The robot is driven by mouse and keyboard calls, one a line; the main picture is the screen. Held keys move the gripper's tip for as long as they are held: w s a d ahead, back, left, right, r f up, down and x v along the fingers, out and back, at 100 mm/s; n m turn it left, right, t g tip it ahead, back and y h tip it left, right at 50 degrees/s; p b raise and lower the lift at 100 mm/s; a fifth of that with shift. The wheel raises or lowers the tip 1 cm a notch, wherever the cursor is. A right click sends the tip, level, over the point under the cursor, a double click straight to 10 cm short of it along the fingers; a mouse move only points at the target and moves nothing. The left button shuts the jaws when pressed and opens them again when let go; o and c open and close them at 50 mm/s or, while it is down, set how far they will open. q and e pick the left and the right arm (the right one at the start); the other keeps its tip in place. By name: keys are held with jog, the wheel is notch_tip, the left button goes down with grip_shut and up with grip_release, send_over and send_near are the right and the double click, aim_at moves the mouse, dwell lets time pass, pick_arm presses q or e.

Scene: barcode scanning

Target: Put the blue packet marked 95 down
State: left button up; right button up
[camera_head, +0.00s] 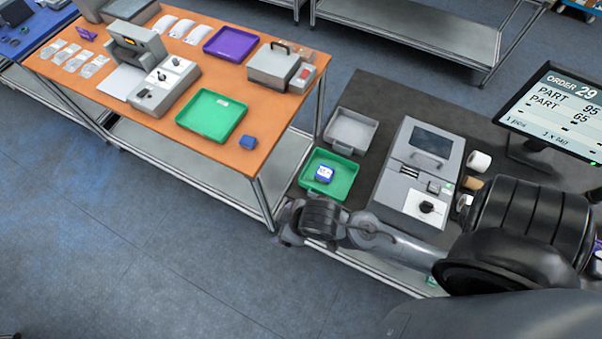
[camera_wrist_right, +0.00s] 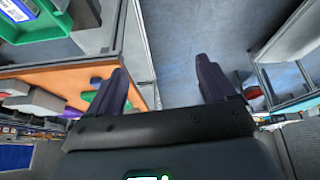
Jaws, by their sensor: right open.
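A blue packet with a white label (camera_head: 324,174) lies in the green tray (camera_head: 345,187) on the dark bench; its number is too small to read. It also shows in the right wrist view (camera_wrist_right: 17,9) at the top left corner. My right gripper (camera_wrist_right: 163,76) is open and empty, its two fingers apart with floor between them. In the head view my right arm reaches in from the right, its hand just in front of the green tray, clear of the packet. My left gripper is not in view.
A grey tray (camera_head: 352,130) and a grey machine (camera_head: 418,175) stand beside the green tray. A monitor (camera_head: 560,105) lists parts 95 and 65.

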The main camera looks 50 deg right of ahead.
jog(key=s+d+m+g, duration=0.1)
jog(key=s+d, duration=0.3)
jog(key=s, duration=0.1)
jog(key=shift+d+f+g+h, duration=0.35)
jog(key=shift+f+g+h, duration=0.05)
